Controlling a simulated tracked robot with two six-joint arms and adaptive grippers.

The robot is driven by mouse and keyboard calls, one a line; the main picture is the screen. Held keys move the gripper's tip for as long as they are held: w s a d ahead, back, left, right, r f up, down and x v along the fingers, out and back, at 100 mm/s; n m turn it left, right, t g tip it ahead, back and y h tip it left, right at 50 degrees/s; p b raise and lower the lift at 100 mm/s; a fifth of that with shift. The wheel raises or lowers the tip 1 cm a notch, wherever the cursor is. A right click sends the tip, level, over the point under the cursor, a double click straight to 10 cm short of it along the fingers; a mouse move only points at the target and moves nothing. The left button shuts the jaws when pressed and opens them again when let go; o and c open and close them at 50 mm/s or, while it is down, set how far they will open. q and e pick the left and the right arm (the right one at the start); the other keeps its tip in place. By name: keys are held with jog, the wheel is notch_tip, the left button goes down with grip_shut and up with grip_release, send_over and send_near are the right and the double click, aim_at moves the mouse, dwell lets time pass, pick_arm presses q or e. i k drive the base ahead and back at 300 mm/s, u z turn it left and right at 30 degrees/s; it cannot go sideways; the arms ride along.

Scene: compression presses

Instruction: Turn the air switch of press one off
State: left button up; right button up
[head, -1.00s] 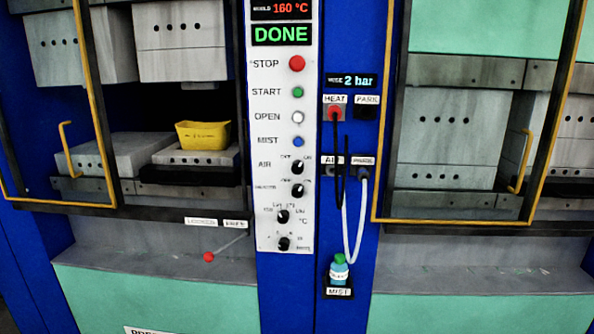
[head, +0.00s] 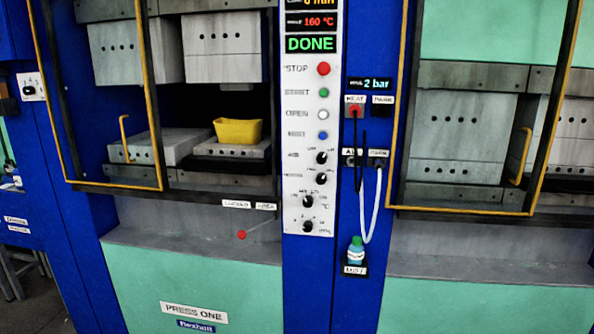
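Press one, named by its label (head: 194,312), stands left of centre with its upper and lower grey blocks apart. Its control panel (head: 308,130) is a white strip to the right of the opening. The air switch (head: 321,158) is a black knob beside the AIR label, below the blue mist button (head: 323,135). A similar black knob (head: 321,179) sits just under it. The air knob's pointer appears tilted toward the upper right, but its small lettering is blurred. The display (head: 311,44) reads DONE. Neither gripper is in view.
A yellow part (head: 238,131) sits on the lower block of press one. A red-tipped lever (head: 241,235) sticks out below it. Hoses (head: 367,205) hang right of the panel above a small bottle (head: 356,250). Another press (head: 463,140) stands at the right.

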aim_at(322, 158)
jog(key=u, duration=0.35)
jog(key=k, duration=0.85)
jog(key=u, duration=0.7)
jog(key=i, duration=2.1)
jog(key=z, duration=1.1)
jog(key=i, duration=0.4)
jog(key=z, duration=0.25)
jog(key=k, duration=0.9)
jog(key=z, duration=0.15)
jog(key=i, duration=0.9)
jog(key=u, duration=0.05)
